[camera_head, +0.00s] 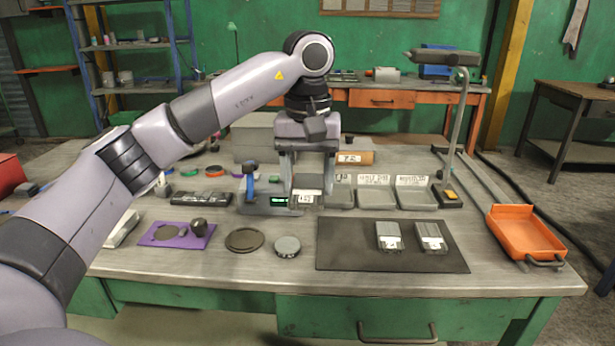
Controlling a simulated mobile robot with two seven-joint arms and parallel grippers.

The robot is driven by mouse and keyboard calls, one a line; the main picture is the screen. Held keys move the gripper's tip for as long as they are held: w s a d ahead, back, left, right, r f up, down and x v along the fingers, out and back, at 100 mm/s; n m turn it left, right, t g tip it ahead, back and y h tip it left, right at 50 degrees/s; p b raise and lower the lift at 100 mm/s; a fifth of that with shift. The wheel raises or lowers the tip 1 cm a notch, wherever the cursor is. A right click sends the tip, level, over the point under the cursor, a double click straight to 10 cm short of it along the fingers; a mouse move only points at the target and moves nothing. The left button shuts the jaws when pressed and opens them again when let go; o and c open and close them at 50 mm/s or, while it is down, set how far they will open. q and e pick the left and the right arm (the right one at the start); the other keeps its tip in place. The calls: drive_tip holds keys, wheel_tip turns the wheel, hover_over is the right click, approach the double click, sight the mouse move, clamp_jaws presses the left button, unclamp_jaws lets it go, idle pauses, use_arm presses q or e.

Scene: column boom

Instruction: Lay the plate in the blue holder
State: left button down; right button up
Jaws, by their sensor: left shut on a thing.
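My left gripper (306,188) points down above the back middle of the workbench. It is shut on a small grey plate (308,182) with a white label at its lower edge. The fingers hide the plate's sides, and I cannot tell whether it touches what is below it. A blue upright part (250,183), perhaps the blue holder, stands just left of the gripper by a grey device with a green display (279,201). Two similar grey plates with white labels, a left one (389,236) and a right one (431,237), lie on a dark mat. My right gripper is out of view.
Labelled grey trays (416,198) stand right of the gripper, near a lamp-like post (459,120). An orange tray (526,233) sits at the right edge. A purple mat (177,236) and round discs (244,240) lie front left. The bench's front strip is clear.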

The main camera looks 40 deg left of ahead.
use_arm(q)
drive_tip(key=s+d+f+m, duration=0.2)
drive_tip(key=s+d+f, duration=0.1)
drive_tip(key=f, duration=0.7)
drive_tip(key=s+d+f+m, duration=0.2)
drive_tip(key=s+d+f, duration=0.1)
drive_tip(key=f, duration=0.8)
drive_tip(key=s+d+f+m, duration=0.2)
drive_tip(key=s+d+f, duration=0.1)
drive_tip(key=f, duration=0.7)
drive_tip(key=shift+s+f, duration=0.3)
drive_tip(key=shift+s, duration=0.45)
drive_tip(key=shift+a, duration=0.15)
